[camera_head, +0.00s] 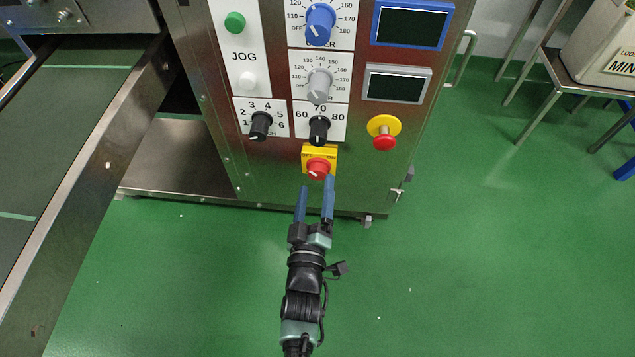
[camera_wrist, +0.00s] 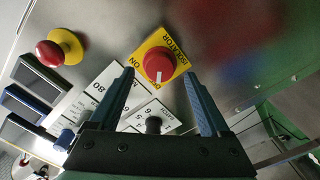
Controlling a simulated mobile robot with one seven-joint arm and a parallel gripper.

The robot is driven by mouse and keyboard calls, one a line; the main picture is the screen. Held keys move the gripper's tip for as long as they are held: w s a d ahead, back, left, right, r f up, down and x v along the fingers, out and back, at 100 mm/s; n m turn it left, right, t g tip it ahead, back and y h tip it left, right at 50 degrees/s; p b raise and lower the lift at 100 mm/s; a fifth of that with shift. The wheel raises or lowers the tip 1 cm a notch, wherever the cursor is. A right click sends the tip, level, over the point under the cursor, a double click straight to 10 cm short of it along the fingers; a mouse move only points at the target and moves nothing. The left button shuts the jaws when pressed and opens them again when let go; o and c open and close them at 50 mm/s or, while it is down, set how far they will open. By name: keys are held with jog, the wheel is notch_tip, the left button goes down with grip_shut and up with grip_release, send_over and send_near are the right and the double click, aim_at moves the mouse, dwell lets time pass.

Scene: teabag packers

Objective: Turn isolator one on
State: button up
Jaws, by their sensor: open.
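The isolator is a red rotary knob (camera_head: 318,169) on a yellow square plate (camera_head: 331,152), low on the steel control panel. In the wrist view the red knob (camera_wrist: 159,65) shows a white mark pointing towards the plate's lower corner, and the yellow plate (camera_wrist: 180,64) reads "ISOLATOR" and "ON", with other lettering partly hidden by the knob. My gripper (camera_head: 315,184) is open, its two blue fingers pointing at the panel just below the knob. In the wrist view my gripper (camera_wrist: 158,78) has its fingers apart, one either side of the knob in the picture; I cannot tell whether they touch it.
A red emergency button (camera_head: 384,142) on a yellow base sits to the right. Black dials (camera_head: 260,125) and (camera_head: 319,129) are above the isolator. A conveyor (camera_head: 75,120) stands at the left, and a metal stand (camera_head: 545,98) at the right. The green floor in front is clear.

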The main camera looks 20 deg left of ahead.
aim_at(318, 176)
jog(key=shift+b+x, duration=0.55)
jog(key=shift+x, duration=1.15)
grip_shut()
